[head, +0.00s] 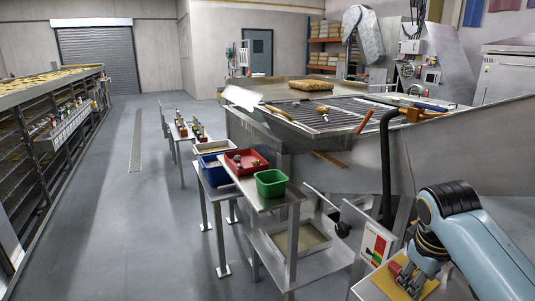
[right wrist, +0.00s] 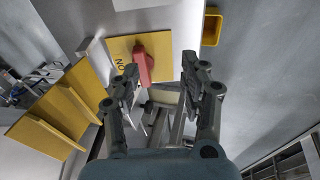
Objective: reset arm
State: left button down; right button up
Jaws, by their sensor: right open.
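My right gripper (head: 405,279) is at the lower right of the head view, at the end of my blue arm, over a small metal table with a yellow plate (head: 398,267). In the right wrist view the right gripper (right wrist: 160,66) has its two fingers spread with nothing held between them. Beyond the fingertips lies a yellow board (right wrist: 122,46) with dark letters and a red object (right wrist: 142,66) on it, near the left finger. I cannot tell the gap between the fingers and the red object. My left gripper is not in view.
A red bin (head: 246,161), a green bin (head: 271,183) and a blue bin (head: 213,171) stand on metal stands left of my arm. A large metal hopper (head: 460,150) rises beside it. A rack (head: 45,130) lines the far left, with open floor (head: 130,200) between.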

jog(key=s+a+r+m+t+y, duration=0.1)
jog(key=s+a+r+m, duration=0.15)
jog(key=s, duration=1.05)
jog(key=s+a+r+m+y, duration=0.1)
jog(key=s+a+r, duration=0.15)
jog(key=s, duration=1.05)
notch_tip(320, 180, down, 35)
jog(key=s+d+g+b, duration=0.1)
jog(key=d+b, duration=0.1)
jog(key=b, duration=0.9)
jog(key=s+f+b, duration=0.4)
jog(key=s+f, duration=0.5)
jog(key=f, duration=0.4)
jog(key=s+d+f+g+b, duration=0.1)
jog(key=s+f+b, duration=0.3)
jog(key=s+f, duration=0.6)
notch_tip(320, 180, down, 4)
jog(key=shift+s+d+r+g+b, duration=0.2)
jog(key=shift+g+b, duration=0.1)
jog(key=shift+b, duration=0.1)
jog(key=shift+c, duration=0.6)
jog(key=shift+s, duration=0.1)
